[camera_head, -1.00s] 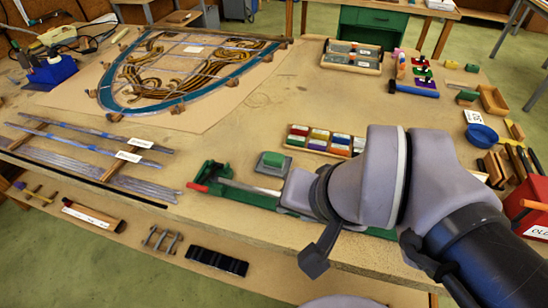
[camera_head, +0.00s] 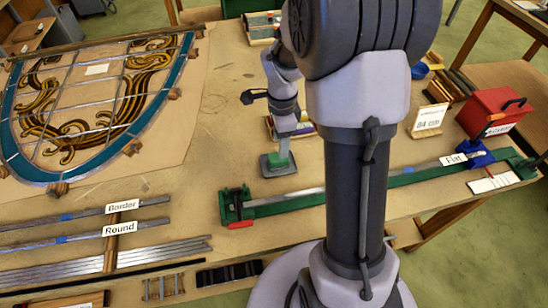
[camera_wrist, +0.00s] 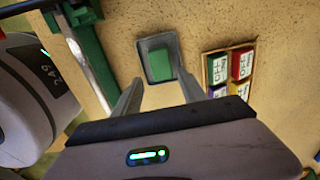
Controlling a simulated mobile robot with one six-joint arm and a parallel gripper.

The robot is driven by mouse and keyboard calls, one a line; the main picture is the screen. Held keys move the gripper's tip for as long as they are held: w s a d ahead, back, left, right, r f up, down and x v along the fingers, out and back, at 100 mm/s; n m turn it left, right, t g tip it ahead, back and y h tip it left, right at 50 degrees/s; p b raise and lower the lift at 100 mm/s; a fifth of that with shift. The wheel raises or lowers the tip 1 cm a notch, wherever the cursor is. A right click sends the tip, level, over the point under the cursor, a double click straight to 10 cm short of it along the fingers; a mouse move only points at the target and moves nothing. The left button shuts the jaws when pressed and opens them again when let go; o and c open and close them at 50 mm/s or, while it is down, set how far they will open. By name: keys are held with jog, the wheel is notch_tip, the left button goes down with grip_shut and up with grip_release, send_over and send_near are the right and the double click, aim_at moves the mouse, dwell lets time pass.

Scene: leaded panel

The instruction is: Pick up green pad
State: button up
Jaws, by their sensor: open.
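The green pad (camera_head: 284,159) rests in a small dark grey tray (camera_head: 268,171) on the workbench, left of my arm's column. The pad also shows in the wrist view (camera_wrist: 159,65), lying flat inside the tray's rim. My gripper (camera_wrist: 160,90) is open and empty, with one finger to each side of the pad in that view. In the head view my gripper (camera_head: 284,140) points down over the pad and partly hides it. I cannot tell the exact height left between fingertips and pad.
A rack of coloured blocks (camera_wrist: 231,70) stands close to the right of the tray in the wrist view. A long green rail (camera_head: 300,200) runs in front of the tray. The leaded panel (camera_head: 85,105) lies to the left. Bare bench surrounds the tray's left side.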

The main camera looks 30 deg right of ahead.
aim_at(278, 158)
notch_tip(278, 158, down, 2)
jog(key=shift+f, duration=0.25)
jog(key=f+b, duration=0.1)
jog(key=f, duration=0.1)
jog(key=f+b, duration=0.1)
jog(key=f, duration=0.2)
jog(key=shift+w+a+f+b, duration=0.15)
jog(key=shift+w+b, duration=0.05)
jog(key=shift+b, duration=0.1)
jog(key=shift+c, duration=1.3)
grip_shut()
notch_tip(278, 158, up, 10)
jog(key=p, duration=0.3)
jog(key=shift+p, duration=0.3)
